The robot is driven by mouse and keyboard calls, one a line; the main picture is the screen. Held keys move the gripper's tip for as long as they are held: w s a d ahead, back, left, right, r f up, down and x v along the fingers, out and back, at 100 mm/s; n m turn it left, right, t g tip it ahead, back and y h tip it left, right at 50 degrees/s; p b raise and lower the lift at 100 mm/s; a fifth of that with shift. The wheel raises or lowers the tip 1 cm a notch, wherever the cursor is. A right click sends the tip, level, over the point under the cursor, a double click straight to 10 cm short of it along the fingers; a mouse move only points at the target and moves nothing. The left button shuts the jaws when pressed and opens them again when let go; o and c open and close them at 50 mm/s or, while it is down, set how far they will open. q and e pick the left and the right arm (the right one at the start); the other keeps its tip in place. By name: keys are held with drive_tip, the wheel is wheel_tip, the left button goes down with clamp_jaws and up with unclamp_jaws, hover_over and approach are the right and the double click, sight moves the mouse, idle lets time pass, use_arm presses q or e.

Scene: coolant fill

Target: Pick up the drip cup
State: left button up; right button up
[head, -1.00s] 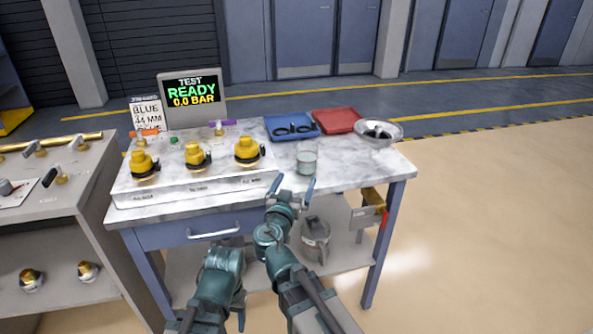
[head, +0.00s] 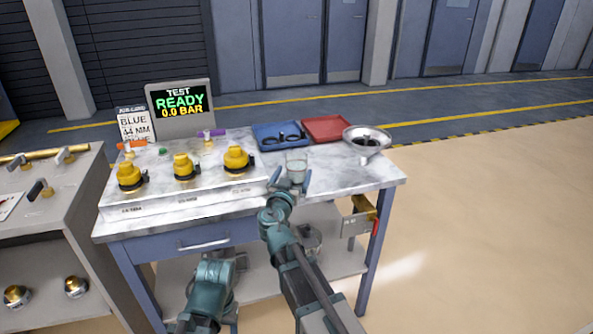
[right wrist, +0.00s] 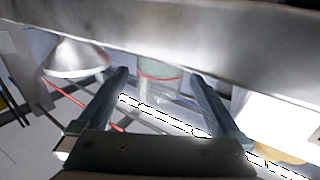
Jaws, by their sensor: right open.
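The drip cup is a clear cup (head: 297,166) standing upright on the marble tabletop near its front edge, in front of the blue tray. In the right wrist view the cup (right wrist: 160,84) shows a red line around it and appears between the two fingers. My right gripper (head: 291,181) is open, its fingers pointing at the cup from the front, one toward each side. I cannot tell whether either finger touches it. My left arm is low in front of the bench, and its fingers cannot be made out.
A panel with several yellow caps (head: 184,166) stands to the left. The front right tabletop (head: 350,180) is clear.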

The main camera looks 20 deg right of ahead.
sight(296, 166)
drive_tip(key=x, duration=0.5)
drive_tip(key=shift+f+b, duration=0.3)
drive_tip(key=shift+f, duration=0.1)
drive_tip(key=shift+s, duration=0.1)
drive_tip(key=c, duration=1.5)
drive_tip(key=shift+r, duration=0.2)
